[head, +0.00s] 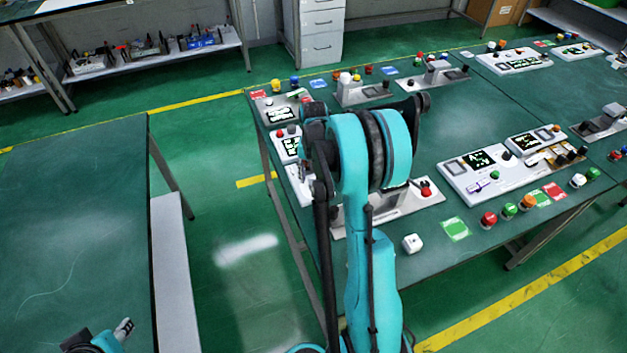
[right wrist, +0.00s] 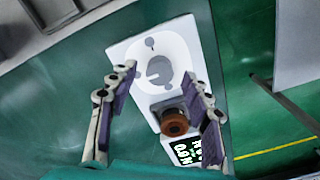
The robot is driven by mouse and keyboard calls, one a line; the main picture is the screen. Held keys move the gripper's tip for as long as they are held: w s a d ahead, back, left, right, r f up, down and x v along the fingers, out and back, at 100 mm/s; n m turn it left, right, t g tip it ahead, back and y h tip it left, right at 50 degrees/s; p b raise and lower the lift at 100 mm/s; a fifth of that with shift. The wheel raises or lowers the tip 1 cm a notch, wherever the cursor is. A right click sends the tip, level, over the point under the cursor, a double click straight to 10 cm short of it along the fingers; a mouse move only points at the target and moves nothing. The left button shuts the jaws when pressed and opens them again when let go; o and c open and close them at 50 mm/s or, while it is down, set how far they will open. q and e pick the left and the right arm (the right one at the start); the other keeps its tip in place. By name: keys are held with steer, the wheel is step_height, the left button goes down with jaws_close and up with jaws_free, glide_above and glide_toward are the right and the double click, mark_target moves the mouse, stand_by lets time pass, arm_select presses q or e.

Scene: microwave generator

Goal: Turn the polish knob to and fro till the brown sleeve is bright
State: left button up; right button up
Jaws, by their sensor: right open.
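In the right wrist view a white panel (right wrist: 190,50) carries a grey round dial with a notched face (right wrist: 159,71), perhaps the polish knob. Nearer me on it is a round brown piece on a dark collar, likely the brown sleeve (right wrist: 175,124). My right gripper (right wrist: 159,80) is open, its two fingers spread on either side of the panel, with nothing held between them. The brown piece lies between the fingers, closer to the right one. In the head view my right arm hides much of this panel (head: 300,187). My left gripper (head: 124,328) is at the bottom left; its opening is unclear.
A small screen with green-white text (right wrist: 188,152) lies below the brown piece. Another table (head: 70,220) at left looks bare.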

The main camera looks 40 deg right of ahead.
mark_target(313, 182)
step_height(313, 182, up, 11)
steer(key=shift+f, duration=0.15)
step_height(313, 182, down, 4)
steer(key=m+p, duration=0.4)
steer(key=m, duration=0.4)
steer(key=shift+r, duration=0.2)
steer(key=shift+m, duration=0.5)
step_height(313, 182, down, 8)
steer(key=shift+f+b, duration=0.15)
steer(key=shift+b, duration=0.9)
jaws_close()
